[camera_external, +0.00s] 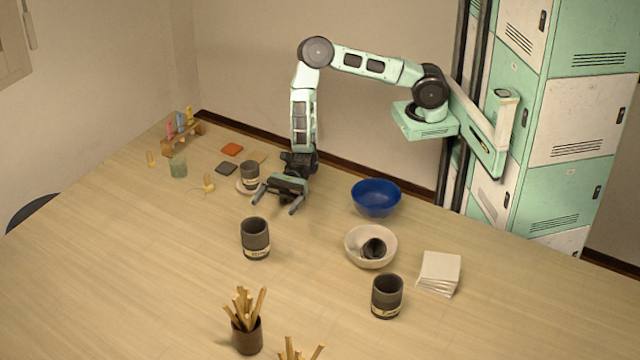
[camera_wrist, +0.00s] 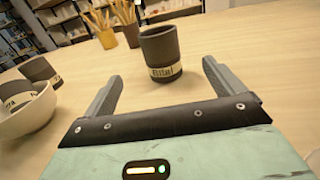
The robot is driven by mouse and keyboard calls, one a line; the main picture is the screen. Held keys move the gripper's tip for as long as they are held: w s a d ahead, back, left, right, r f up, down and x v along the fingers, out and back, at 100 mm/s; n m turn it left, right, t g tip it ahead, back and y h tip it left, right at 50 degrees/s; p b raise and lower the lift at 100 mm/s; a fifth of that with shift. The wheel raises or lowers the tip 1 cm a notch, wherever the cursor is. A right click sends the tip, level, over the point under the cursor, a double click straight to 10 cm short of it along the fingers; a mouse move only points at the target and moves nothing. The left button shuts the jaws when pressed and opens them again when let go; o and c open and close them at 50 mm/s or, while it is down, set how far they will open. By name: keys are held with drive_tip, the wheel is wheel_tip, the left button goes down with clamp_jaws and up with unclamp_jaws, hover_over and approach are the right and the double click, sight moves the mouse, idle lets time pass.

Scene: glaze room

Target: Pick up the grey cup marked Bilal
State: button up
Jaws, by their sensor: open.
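A dark grey cup (camera_external: 255,239) with a pale label stands upright on the table, in front of my gripper (camera_external: 276,206). In the wrist view the same cup (camera_wrist: 161,50) stands just beyond and between the fingertips of my gripper (camera_wrist: 162,76). Its label is too blurred to read surely. My gripper is open, empty and apart from the cup.
A blue bowl (camera_external: 376,199) and a stack of white tiles (camera_external: 439,272) are on the right. A brown pot of sticks (camera_external: 247,335) stands at the front. The left front table is clear.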

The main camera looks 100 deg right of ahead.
sight(260, 223)
drive_tip(key=p+x, duration=0.2)
drive_tip(key=x, duration=0.6)
drive_tip(key=shift+w+a, duration=0.25)
drive_tip(key=shift+a, duration=0.1)
drive_tip(key=p+x, duration=0.1)
drive_tip(key=x, duration=0.2)
drive_tip(key=p+x, duration=0.1)
drive_tip(key=shift+a+r+p, duration=0.2)
drive_tip(key=shift+r+p, duration=0.15)
drive_tip(key=shift+w+a+f, duration=0.1)
drive_tip(key=shift+w+a, duration=0.3)
drive_tip(key=c, duration=1.2)
